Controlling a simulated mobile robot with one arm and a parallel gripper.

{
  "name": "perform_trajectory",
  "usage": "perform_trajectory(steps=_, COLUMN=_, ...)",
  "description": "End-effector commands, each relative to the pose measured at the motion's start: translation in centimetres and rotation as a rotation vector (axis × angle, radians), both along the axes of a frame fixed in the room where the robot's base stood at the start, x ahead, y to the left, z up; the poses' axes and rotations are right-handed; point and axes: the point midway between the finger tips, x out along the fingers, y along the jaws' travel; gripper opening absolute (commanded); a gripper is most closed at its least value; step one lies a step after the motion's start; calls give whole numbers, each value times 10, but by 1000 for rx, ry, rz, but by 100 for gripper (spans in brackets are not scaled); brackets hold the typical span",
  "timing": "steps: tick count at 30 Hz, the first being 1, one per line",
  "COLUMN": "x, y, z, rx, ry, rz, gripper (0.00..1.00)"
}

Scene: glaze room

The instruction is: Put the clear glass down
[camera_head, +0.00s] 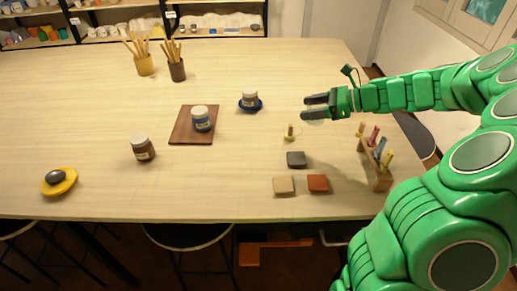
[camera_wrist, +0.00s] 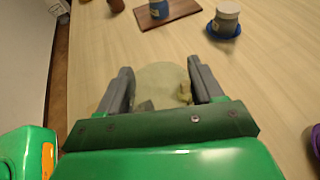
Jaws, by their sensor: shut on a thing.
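My gripper (camera_head: 306,107) is over the right part of the table, shut on the clear glass. In the wrist view the glass (camera_wrist: 158,80) is a pale, see-through round shape between the two grey fingers of my gripper (camera_wrist: 160,70). In the head view the glass is barely visible at the fingers. I cannot tell how far its base is from the table. The wooden table (camera_head: 95,100) is below.
Near the gripper are a small yellowish dish with an upright piece (camera_head: 290,134), a dark tile (camera_head: 296,159), and a wooden rack (camera_head: 379,176) of coloured sticks. A jar on a blue saucer (camera_head: 250,108) stands left. The table's back right is clear.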

Motion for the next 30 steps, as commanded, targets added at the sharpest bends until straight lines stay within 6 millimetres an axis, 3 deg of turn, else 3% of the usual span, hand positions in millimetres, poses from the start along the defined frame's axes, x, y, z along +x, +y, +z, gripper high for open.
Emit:
perform_trajectory(steps=18, x=-104, y=111, z=16, rx=3, ry=-2, rz=16, gripper=29)
perform_trajectory(steps=24, x=-129, y=132, z=15, rx=1, ry=-1, rz=23, gripper=29)
perform_trajectory(steps=30, x=-134, y=140, z=13, rx=0, ry=-2, rz=26, gripper=29)
